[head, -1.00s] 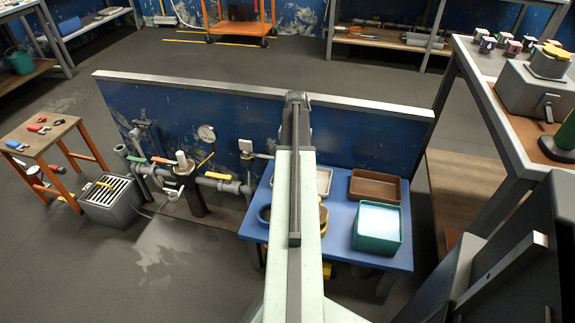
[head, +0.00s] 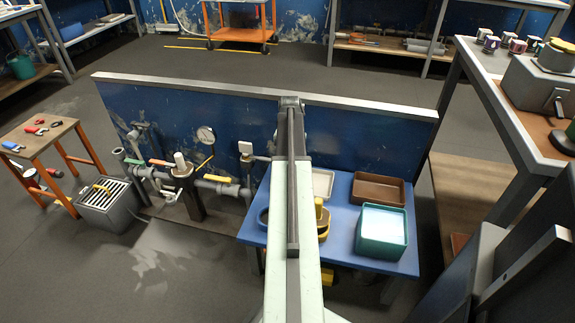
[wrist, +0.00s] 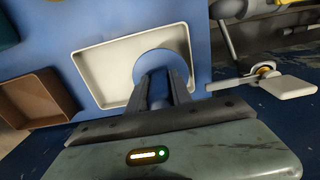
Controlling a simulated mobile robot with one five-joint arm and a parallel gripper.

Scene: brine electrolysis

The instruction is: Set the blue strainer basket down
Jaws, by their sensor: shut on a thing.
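In the wrist view my gripper (wrist: 160,88) is shut on the blue strainer basket (wrist: 152,64). The basket shows as a round blue shape at the fingertips, with a blue part between the fingers. It overlaps the right part of a cream tray (wrist: 112,68). I cannot tell whether it touches the tray or hangs above it. In the head view my arm hides the gripper and the basket. The cream tray shows partly there (head: 323,183), on the blue table (head: 340,225).
A brown tray (head: 378,189) and a teal bin (head: 382,229) stand right on the table. A yellow object (head: 322,218) stands beside my arm. A blue panel (head: 370,143) rises behind the table. Pipes with a gauge (head: 206,135) stand to the left.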

